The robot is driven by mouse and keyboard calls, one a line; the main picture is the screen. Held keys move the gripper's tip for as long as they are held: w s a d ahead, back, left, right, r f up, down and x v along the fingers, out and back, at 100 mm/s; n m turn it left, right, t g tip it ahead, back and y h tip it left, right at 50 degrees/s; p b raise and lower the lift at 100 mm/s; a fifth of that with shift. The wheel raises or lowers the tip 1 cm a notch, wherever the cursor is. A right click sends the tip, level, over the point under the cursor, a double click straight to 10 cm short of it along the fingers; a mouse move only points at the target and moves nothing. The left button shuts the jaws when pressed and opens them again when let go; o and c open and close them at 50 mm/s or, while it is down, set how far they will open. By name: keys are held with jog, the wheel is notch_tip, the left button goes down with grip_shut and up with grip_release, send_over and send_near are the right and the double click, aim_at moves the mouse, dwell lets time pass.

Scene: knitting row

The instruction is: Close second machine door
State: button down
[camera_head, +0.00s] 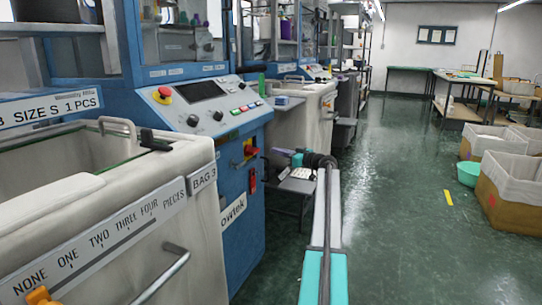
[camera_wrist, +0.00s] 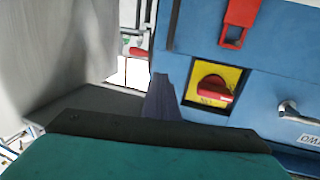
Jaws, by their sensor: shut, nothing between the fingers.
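A row of blue knitting machines runs along the left. The nearer machine (camera_head: 240,200) has a sloped control panel and a blue-framed glass front (camera_head: 180,35) above it. Further back a second blue-framed glass front (camera_head: 308,38) stands above another control panel (camera_head: 317,73). I cannot tell which door is ajar. My gripper (camera_head: 273,162) is low in the aisle beside the nearer machine's right side, small and partly hidden. In the wrist view my gripper (camera_wrist: 163,95) shows as dark fingers together, empty, in front of a blue panel with a red rotary switch (camera_wrist: 212,88).
White fabric bins (camera_head: 180,215) stand before the machines, one further back (camera_head: 300,105). A red emergency button (camera_head: 165,91) sits on the near panel.

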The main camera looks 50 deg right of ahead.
jog(key=shift+s+d+f, duration=0.1)
jog(key=shift+s+d, duration=0.15)
jog(key=shift+s, duration=0.05)
jog(key=s+d+p, duration=0.1)
jog(key=s+d, duration=0.3)
jog(key=s, duration=0.9)
jog(key=shift+w+d, duration=0.1)
dwell(0.5)
